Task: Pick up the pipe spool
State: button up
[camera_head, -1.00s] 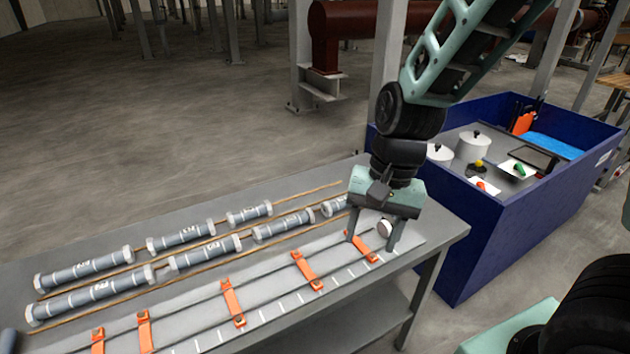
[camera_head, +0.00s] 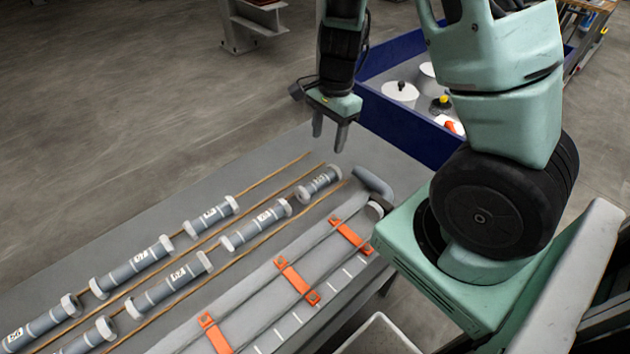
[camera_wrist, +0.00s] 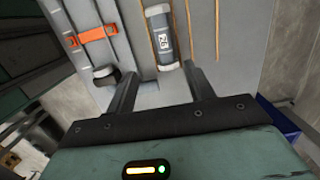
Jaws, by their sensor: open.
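Several grey pipe spools with pale end flanges and white labels lie in two rows on the table. The nearest to my gripper is a short labelled spool (camera_head: 320,180) at the far right end of a row. My gripper (camera_head: 330,138) is open and empty above the table's far edge, beyond that spool and apart from it. In the wrist view, a labelled spool (camera_wrist: 162,40) lies ahead of my open fingers (camera_wrist: 158,72), its near flange close to the right fingertip in the picture. A short bent pipe piece (camera_head: 374,182) with a pale flange lies at the table's right end.
Thin brown rails (camera_head: 262,185) run along the spool rows on the grey table (camera_head: 225,172). Orange clamps (camera_head: 296,279) cross a marked strip at the front. A blue bin (camera_head: 420,140) with pots stands behind the table's right end. The table's back strip is clear.

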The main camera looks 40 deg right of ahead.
jog(key=b, duration=0.2)
send_over(319, 179)
jog(key=f, duration=0.5)
jog(key=s+f, duration=0.1)
jog(key=f, duration=0.2)
jog(key=shift+d, duration=0.4)
jog(key=shift+w+a+f+b, duration=0.1)
jog(key=shift+w+a+f, duration=0.05)
jog(key=shift+f, duration=0.8)
jog(key=shift+w+a+f+b, duration=0.1)
jog(key=shift+w+f, duration=0.05)
jog(key=shift+f, duration=0.85)
jog(key=shift+w+a+f+b, duration=0.1)
jog(key=shift+w+a+f, duration=0.05)
jog(key=shift+f, duration=0.8)
jog(key=shift+c, duration=0.3)
jog(key=c, duration=1)
jog(key=shift+c, duration=0.2)
